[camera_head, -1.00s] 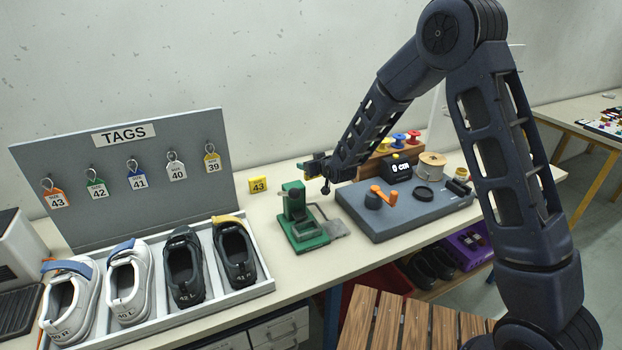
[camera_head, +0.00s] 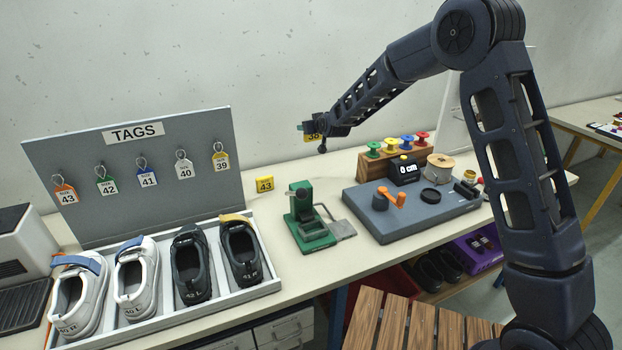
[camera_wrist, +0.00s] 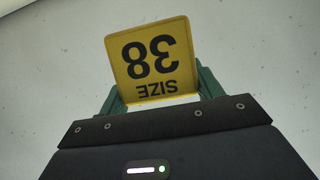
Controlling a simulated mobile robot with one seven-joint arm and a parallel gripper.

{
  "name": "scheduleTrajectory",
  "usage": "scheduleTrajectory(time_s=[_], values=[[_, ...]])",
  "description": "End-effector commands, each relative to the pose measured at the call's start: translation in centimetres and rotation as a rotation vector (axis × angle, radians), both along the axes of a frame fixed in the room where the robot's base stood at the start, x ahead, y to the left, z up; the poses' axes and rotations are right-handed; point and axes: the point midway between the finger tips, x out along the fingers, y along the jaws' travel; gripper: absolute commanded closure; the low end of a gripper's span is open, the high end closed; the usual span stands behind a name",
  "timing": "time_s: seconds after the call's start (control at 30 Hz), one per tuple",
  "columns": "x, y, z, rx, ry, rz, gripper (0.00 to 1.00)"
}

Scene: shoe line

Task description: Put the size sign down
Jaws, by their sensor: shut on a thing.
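My gripper (camera_head: 308,130) is shut on a yellow size sign (camera_head: 313,138) and holds it in the air above the table, in front of the wall. In the wrist view the sign (camera_wrist: 150,60) reads "SIZE 38" upside down between the two green fingers (camera_wrist: 158,92).
A grey tag board (camera_head: 130,205) with several hanging tags stands at left, behind a tray (camera_head: 210,300) of shoes. A green press (camera_head: 305,220) and a grey platform (camera_head: 400,215) with an orange crank stand at centre. Spools (camera_head: 395,142) sit on a wooden rack behind.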

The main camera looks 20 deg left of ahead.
Motion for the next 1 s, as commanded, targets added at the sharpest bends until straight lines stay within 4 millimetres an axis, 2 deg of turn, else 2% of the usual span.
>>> scheduleTrajectory(time_s=[0.1,0.23,0.33,0.8,1.0], values=[[1.8,1.4,0.0,0.001,-0.002,-0.009,0.59],[2.7,2.0,-0.4,-0.001,0.001,-0.013,0.59],[2.9,2.1,-1.6,-0.002,0.001,-0.015,0.59],[2.8,2.1,-11.8,-0.002,0.002,-0.014,0.59],[2.8,2.1,-14.9,0.0,0.001,-0.014,0.59]])
